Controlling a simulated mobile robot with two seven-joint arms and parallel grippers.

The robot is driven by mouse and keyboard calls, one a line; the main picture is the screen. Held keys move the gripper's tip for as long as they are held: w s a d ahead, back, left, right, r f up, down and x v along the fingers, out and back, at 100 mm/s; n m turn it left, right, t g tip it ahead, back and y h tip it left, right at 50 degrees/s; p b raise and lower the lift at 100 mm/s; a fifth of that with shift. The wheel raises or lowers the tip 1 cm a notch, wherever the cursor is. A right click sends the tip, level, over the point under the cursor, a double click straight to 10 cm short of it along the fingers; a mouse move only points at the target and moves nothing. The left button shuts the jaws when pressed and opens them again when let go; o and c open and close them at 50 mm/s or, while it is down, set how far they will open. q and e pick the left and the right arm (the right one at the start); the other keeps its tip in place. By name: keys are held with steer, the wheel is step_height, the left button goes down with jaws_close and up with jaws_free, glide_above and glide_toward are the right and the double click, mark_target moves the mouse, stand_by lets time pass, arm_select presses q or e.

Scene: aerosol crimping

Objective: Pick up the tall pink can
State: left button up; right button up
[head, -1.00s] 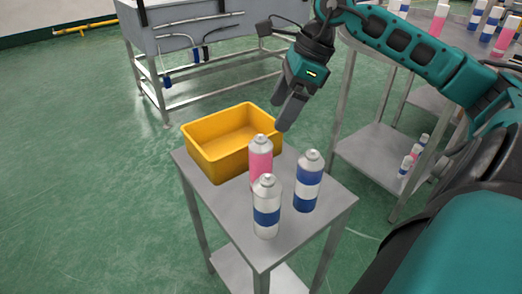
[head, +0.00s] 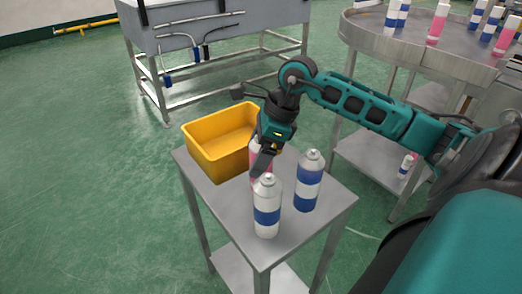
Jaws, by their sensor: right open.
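The tall pink can (head: 254,151) stands upright on the small metal table, partly hidden behind my right gripper. My right gripper (head: 263,165) is open and points down in front of the can's upper part. I cannot tell whether the fingers are around the can or touching it. My left gripper is not in view.
A white can with a blue band (head: 267,207) stands in front of the pink can, and a blue and white can (head: 308,182) to its right. A yellow bin (head: 205,156) sits behind left on the small table (head: 230,201). A round table (head: 395,38) with several cans is at back right.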

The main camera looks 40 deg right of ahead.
steer(key=shift+f, duration=0.1)
steer(key=c, duration=1.4)
